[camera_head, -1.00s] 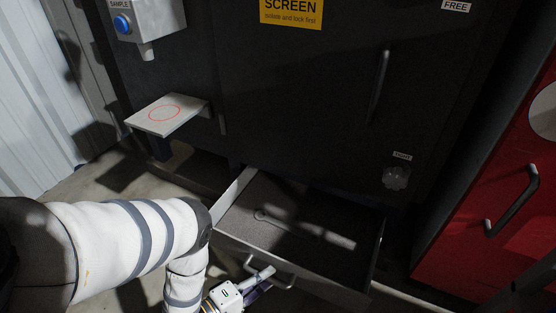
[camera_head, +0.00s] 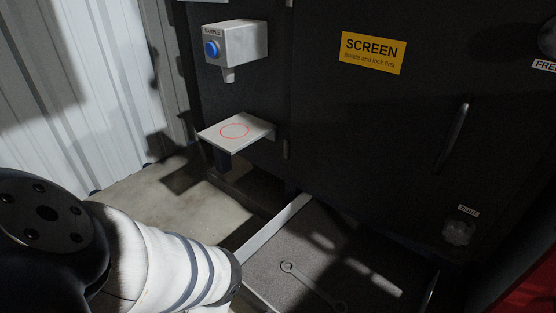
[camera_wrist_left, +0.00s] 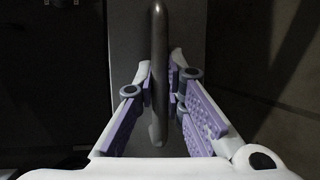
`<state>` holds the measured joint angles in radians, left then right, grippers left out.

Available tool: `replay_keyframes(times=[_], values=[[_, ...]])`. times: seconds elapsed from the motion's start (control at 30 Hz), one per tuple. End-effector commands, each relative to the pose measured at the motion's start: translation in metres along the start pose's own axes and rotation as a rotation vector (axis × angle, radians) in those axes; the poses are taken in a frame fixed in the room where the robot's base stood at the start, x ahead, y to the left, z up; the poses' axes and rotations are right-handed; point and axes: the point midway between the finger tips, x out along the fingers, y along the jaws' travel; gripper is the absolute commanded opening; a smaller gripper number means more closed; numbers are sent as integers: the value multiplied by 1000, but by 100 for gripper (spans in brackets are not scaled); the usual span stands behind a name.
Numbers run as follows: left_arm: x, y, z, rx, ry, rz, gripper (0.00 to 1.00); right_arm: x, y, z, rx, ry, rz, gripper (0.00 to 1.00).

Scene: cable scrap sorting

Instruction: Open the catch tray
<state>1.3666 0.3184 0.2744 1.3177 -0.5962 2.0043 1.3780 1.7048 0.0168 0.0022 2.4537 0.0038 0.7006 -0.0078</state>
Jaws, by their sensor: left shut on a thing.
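The catch tray (camera_head: 268,228) is pulled out from the bottom of the dark machine, with its grey floor and left wall showing in the head view. A spanner (camera_head: 312,287) lies inside it. The tray's front and handle are below the head view. In the left wrist view the handle bar (camera_wrist_left: 160,35) runs upright between the purple pads of my left gripper (camera_wrist_left: 163,90), which is shut on it. My left arm comes in from the left in the head view, with its gripper out of frame there. My right gripper is not in view.
A sample box (camera_head: 237,48) with a blue button and a small shelf (camera_head: 240,132) with a red ring stand out from the machine (camera_head: 330,130) above the tray's left. A knob (camera_head: 458,232) is at right. The concrete floor (camera_head: 150,195) left of the tray is clear.

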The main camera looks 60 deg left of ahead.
Motion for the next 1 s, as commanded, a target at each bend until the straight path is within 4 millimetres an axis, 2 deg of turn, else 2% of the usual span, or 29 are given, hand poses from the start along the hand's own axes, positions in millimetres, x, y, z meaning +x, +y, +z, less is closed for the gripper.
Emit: replay_keyframes(times=[0.1, 0.13, 0.2, 0.67, 0.77, 1.0], values=[[0, 0, -2, 1, 4, 1, 0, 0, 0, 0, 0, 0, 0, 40], [0, 0, -2, 1, 4, 1, 17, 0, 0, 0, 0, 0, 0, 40], [0, 0, -1, 1, 3, 1, 32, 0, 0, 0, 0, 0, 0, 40], [-2, 0, -1, 0, 3, -1, 32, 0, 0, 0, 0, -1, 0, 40], [-15, -2, -2, -1, 7, -7, 32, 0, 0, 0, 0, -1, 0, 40], [-79, -1, -3, 2, 8, -5, 32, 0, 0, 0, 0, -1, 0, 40]])
